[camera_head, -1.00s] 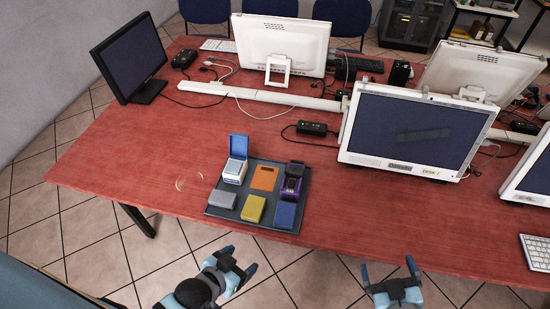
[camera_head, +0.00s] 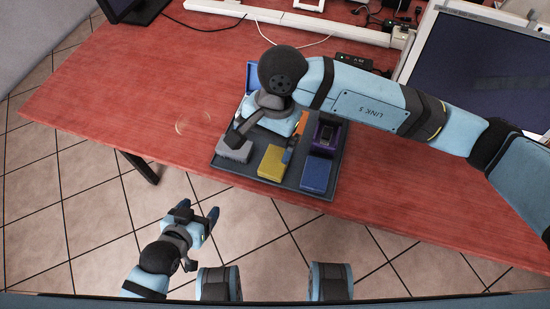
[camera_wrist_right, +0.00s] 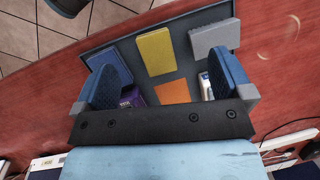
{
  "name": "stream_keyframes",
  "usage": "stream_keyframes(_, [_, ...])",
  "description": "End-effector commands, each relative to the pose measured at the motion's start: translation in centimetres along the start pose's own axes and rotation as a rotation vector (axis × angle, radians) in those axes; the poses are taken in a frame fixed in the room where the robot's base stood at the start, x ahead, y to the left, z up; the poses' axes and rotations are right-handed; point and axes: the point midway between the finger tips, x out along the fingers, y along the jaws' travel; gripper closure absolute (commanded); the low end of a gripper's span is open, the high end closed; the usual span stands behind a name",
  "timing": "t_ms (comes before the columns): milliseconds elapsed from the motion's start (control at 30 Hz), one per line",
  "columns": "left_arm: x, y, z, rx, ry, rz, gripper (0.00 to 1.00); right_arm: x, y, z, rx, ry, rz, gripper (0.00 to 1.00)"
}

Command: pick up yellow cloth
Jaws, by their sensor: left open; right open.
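The yellow cloth (camera_head: 271,163), a flat folded block, lies in the front row of the dark tray (camera_head: 228,165), between a grey block (camera_head: 233,151) and a blue block (camera_head: 316,174). My right gripper (camera_head: 262,141) is above the tray, pointing down, open with nothing between its fingers. In the right wrist view the yellow cloth (camera_wrist_right: 156,52) is fully visible, just beyond the open fingertips and roughly centred between them. I cannot tell whether the fingers touch anything. My left gripper (camera_head: 197,213) is open and empty, in front of the table over the floor.
An orange block (camera_wrist_right: 173,91) and a purple item (camera_head: 327,133) share the tray, with a blue-lidded box (camera_head: 254,75) partly hidden by my arm. A thin clear ring (camera_head: 193,122) lies left of the tray. Monitors and cables stand behind. The table (camera_head: 120,100) is clear at left.

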Motion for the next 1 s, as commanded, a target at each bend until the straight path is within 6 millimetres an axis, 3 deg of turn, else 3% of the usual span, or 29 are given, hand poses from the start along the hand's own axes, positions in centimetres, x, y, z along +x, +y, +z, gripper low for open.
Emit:
stream_keyframes(33, [0.4,0.0,0.5,-0.001,0.003,0.001,0.28,0.1,0.4,-1.6,-0.029,0.086,0.035,0.02])
stream_keyframes(100, [0.5,0.0,0.6,-0.002,0.003,0.001,0.28,-0.3,0.8,-3.1,-0.058,0.17,0.077,0.02])
stream_keyframes(200, [0.5,0.0,0.8,-0.003,0.0,0.001,0.28,-0.3,1.2,-4.2,-0.077,0.232,0.109,0.02])
stream_keyframes(600, [0.5,0.1,1.1,-0.002,-0.004,0.002,0.28,6.2,1.9,-5.9,-0.079,0.239,0.115,0.02])
stream_keyframes(867, [0.5,0.1,1.1,-0.001,-0.002,0.002,0.28,8.2,2.0,-6.1,-0.079,0.238,0.113,0.02])
stream_keyframes(1000, [0.5,0.1,1.0,0.0,-0.001,0.002,0.28,10.4,1.9,-6.0,-0.079,0.235,0.113,0.02])
